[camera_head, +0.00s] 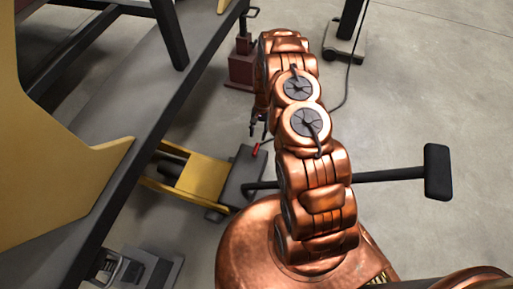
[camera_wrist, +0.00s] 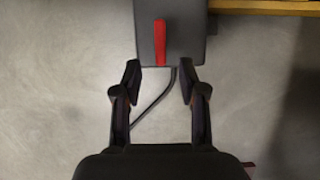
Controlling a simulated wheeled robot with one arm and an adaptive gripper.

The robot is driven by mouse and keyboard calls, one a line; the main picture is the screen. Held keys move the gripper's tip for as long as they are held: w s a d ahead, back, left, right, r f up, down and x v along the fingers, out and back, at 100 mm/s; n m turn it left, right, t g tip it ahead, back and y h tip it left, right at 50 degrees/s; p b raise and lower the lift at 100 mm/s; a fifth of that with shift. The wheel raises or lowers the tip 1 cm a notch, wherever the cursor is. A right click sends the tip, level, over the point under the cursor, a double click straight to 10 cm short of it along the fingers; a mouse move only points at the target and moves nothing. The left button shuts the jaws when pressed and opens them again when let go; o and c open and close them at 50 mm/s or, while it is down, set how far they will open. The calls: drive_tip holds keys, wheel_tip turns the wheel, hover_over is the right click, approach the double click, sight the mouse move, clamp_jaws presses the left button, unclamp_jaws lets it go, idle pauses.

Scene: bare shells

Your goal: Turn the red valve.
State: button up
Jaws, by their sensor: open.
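The red valve shows in the wrist view as a narrow upright red bar (camera_wrist: 160,42) on a dark grey box (camera_wrist: 185,45). In the head view only a small red piece of it (camera_head: 256,149) shows at the upper edge of the grey box (camera_head: 238,182). My gripper (camera_wrist: 160,77) is open and empty, its two fingers spread on either side below the red bar in the wrist picture. The fingers appear apart from the bar. In the head view my gripper (camera_head: 258,126) hangs just above the red piece, partly hidden by my arm.
A yellow jack-like frame (camera_head: 203,178) joins the box. A long black handle (camera_head: 390,174) extends right. A large grey and yellow structure (camera_head: 130,75) fills the left. A dark red block (camera_head: 241,70) stands behind my arm. A cable (camera_head: 343,95) crosses the floor; open floor lies right.

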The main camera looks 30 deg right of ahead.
sight(256, 147)
drive_tip(key=shift+b+x, duration=0.5)
drive_tip(key=shift+x, duration=3.35)
drive_tip(key=shift+c, duration=0.4)
clamp_jaws()
drive_tip(key=shift+d, duration=0.1)
